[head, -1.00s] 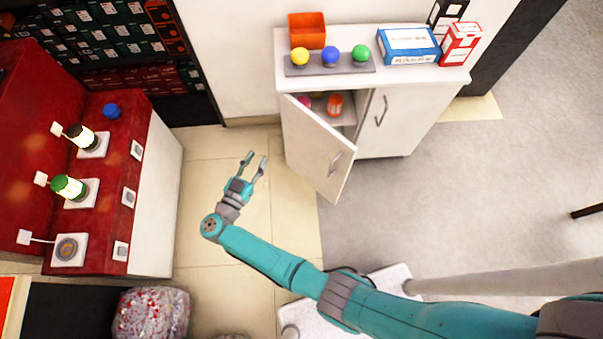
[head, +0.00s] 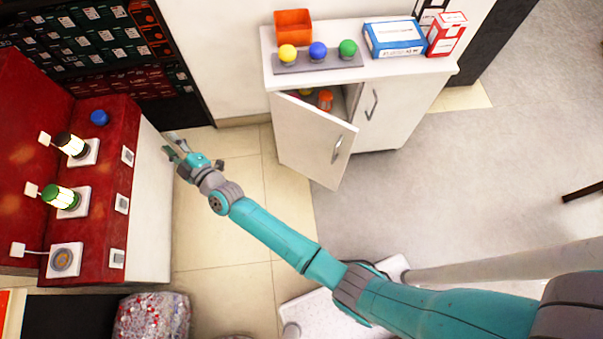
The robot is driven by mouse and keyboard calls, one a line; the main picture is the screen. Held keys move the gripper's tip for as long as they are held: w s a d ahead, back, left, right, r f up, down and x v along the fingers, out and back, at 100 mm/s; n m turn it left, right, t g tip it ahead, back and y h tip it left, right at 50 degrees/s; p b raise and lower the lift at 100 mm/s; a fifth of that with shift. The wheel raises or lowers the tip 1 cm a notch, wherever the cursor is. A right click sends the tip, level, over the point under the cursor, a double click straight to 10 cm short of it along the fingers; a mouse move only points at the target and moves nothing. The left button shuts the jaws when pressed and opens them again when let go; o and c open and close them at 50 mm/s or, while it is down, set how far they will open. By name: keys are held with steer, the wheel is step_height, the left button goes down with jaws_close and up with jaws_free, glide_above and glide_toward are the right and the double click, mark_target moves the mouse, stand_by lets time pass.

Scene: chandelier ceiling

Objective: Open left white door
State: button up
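The left white door (head: 312,138) of the white cabinet (head: 425,100) stands partly open, swung out toward the camera. Its metal handle (head: 337,149) is on the outer face near the free edge. The right door (head: 385,115) is shut. My gripper (head: 172,143) is left of the cabinet, apart from the door, near the side of the red counter. Its fingers look apart and hold nothing.
The red counter (head: 105,215) with lamps stands at the left. The cabinet top holds an orange box (head: 293,27), colored balls on a grey base (head: 330,62), a blue box (head: 393,39) and a red box (head: 446,34). Floor (head: 240,185) between counter and cabinet is clear.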

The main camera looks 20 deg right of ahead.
steer(key=s+d+f+n+g+h, duration=0.3)
steer(key=s+d+f+n+g, duration=0.2)
steer(key=d+f+n+g, duration=0.5)
steer(key=s+d+m+g+h, duration=0.1)
steer(key=s+d+g+h, duration=0.3)
steer(key=d, duration=0.6)
steer(key=s+d+g+h, duration=0.1)
steer(key=s+d+h, duration=0.45)
steer(key=d, duration=0.45)
steer(key=s+x, duration=0.1)
steer(key=x, duration=1)
steer(key=shift+a+f, duration=0.2)
steer(key=shift+f, duration=0.1)
jaws_close()
